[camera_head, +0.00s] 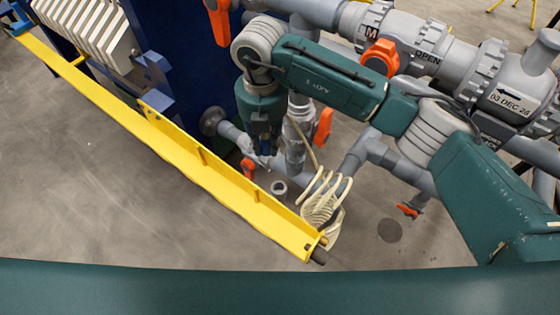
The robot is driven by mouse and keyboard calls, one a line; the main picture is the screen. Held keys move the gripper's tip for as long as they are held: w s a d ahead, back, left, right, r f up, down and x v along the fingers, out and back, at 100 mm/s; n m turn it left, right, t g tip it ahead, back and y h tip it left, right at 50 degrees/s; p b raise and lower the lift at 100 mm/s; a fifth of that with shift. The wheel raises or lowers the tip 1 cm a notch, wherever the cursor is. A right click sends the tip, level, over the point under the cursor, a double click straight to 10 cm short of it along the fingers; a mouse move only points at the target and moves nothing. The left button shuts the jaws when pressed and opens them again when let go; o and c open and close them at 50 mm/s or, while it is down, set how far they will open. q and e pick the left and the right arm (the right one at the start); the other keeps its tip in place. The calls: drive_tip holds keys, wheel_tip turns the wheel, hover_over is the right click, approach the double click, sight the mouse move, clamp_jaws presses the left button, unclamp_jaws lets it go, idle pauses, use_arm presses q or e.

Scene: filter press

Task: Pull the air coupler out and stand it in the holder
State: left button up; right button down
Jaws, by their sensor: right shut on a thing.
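My right gripper (262,153) points down among the grey pipes, with its arm coming in from the right. Its jaws are shut on what appears to be the air coupler, which is small and mostly hidden by the fingers. A cream coiled air hose (322,203) hangs to the right and below, and its thin end runs up toward the gripper. A small grey round cup (279,187), which looks like the holder, stands just below and right of the fingertips, apart from them. My left gripper is out of view.
A yellow rail (215,180) runs diagonally in front of the gripper. Grey pipes with orange valve handles (323,127) stand close by on the right. A low orange handle (248,168) is next to the fingertips. White filter plates (95,35) stand upper left.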

drive_tip(key=m+p, duration=0.1)
hover_over(279, 183)
drive_tip(key=s, duration=0.2)
wheel_tip(279, 183, down, 8)
drive_tip(key=f+b, duration=0.1)
drive_tip(key=f, duration=0.1)
drive_tip(key=f+b, duration=0.2)
drive_tip(key=f, duration=0.1)
drive_tip(key=shift+w+f, duration=0.2)
drive_tip(key=shift+f, duration=0.05)
drive_tip(key=shift+f+b, duration=0.4)
drive_tip(key=shift+b, duration=0.1)
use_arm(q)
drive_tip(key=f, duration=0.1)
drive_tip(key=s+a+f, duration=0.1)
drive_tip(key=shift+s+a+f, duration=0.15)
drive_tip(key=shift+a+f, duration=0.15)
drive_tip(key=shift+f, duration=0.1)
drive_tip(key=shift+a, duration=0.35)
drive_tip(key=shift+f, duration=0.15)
use_arm(e)
drive_tip(key=shift+f, duration=0.2)
use_arm(q)
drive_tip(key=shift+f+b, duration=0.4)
drive_tip(key=shift+b, duration=0.2)
use_arm(e)
drive_tip(key=shift+f, duration=0.5)
drive_tip(key=c, duration=1.4)
unclamp_jaws()
drive_tip(key=shift+c, duration=0.2)
